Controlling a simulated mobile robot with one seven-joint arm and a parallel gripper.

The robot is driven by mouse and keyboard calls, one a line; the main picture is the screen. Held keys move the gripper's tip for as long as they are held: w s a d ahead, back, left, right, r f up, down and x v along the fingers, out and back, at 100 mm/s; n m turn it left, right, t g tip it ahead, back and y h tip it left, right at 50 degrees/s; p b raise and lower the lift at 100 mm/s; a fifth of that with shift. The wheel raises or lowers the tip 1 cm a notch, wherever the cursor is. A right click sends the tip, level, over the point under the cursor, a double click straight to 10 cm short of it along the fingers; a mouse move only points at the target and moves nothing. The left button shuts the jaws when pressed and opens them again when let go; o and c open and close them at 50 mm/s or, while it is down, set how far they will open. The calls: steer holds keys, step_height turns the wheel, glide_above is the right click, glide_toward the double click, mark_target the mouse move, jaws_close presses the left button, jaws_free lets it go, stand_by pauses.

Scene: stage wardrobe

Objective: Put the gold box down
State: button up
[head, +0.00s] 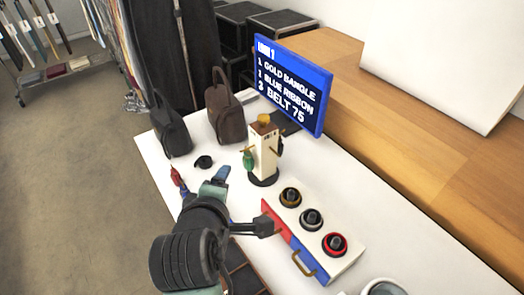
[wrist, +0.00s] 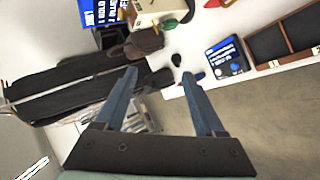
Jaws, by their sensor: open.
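My gripper (head: 205,183) is open over the left part of the white table (head: 335,210) in the head view. In the wrist view its two blue fingers (wrist: 157,72) are spread with nothing held between them. I cannot clearly make out a gold box in either view. A small gold-coloured piece (head: 264,118) sits on top of the pale stand (head: 265,150), but I cannot tell if it is the box. A green item hangs on the stand's side. My arm hides part of the table's front edge.
A black bag (head: 170,125) and a brown bag (head: 226,112) stand at the back left. A drawer unit (head: 345,262) with red and blue fronts carries several ring-shaped pieces. A blue screen (head: 290,85) stands behind. A dark compartment tray (wrist: 285,40) lies at the front.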

steer(key=w+d+r+m+t, duration=0.25)
steer(key=r+m+t, duration=0.25)
steer(key=r, duration=1.2)
steer(key=s+d+r+m+t, duration=0.1)
steer(key=s+r+m+t, duration=0.2)
steer(key=r, duration=0.6)
steer(key=s+d+r+m+t, duration=0.2)
steer(key=s+r+m+t, duration=0.2)
steer(key=r, duration=0.6)
steer(key=s+d+r+m+t, duration=0.2)
steer(key=s+r+m+t, duration=0.1)
steer(key=r, duration=0.7)
steer(key=shift+s+d+r+m+t, duration=0.15)
steer(key=shift+s+d+m+t, duration=0.2)
steer(key=shift+s+t, duration=0.55)
steer(key=shift+s+a, duration=0.1)
steer(key=shift+s, duration=0.15)
